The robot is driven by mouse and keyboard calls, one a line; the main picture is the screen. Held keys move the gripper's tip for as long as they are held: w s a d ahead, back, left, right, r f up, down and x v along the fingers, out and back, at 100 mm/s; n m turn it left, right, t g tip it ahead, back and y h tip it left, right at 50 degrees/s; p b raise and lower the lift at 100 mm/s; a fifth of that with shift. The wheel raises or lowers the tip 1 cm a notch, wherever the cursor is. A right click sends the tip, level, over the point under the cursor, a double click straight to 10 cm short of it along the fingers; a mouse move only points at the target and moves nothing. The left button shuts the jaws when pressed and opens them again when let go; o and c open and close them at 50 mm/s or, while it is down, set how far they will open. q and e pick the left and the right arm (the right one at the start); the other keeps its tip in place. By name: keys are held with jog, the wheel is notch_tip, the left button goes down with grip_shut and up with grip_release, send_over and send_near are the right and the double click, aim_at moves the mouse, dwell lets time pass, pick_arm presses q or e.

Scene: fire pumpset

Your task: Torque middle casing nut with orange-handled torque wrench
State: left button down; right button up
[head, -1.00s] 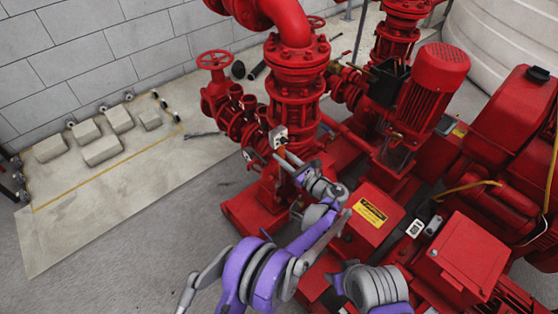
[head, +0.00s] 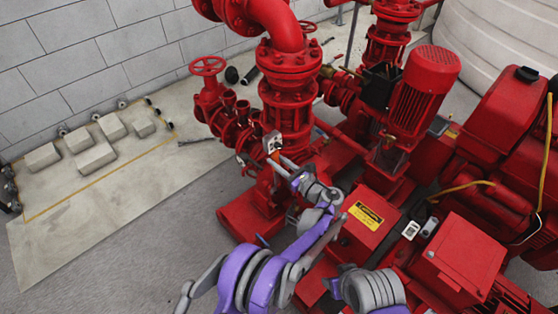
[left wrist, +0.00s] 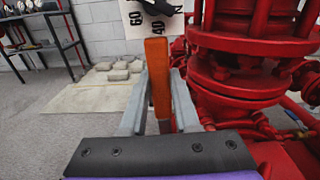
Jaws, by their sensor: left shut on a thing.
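My left gripper (head: 279,162) is shut on the orange handle of the torque wrench (head: 274,153), beside the red pump piping. In the left wrist view the orange handle of the wrench (left wrist: 158,78) stands upright between the two grey fingers of my left gripper (left wrist: 160,100). A white dial with black numbers, including 60 and 40, shows above the handle at the top edge of that view. Its black pointer is partly cut off. I cannot pick out the middle casing nut, nor tell whether the wrench touches one. My right gripper is not in view.
Red vertical piping (head: 290,95) with bolted flanges stands close right of the wrench. A red handwheel (head: 207,66) is at upper left. A red motor (head: 425,90) and a red box with a yellow label (head: 365,215) crowd the right. Open floor lies left, with pale blocks (head: 95,158).

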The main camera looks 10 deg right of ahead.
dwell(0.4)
pick_arm(q)
jog(key=shift+v, duration=2.55)
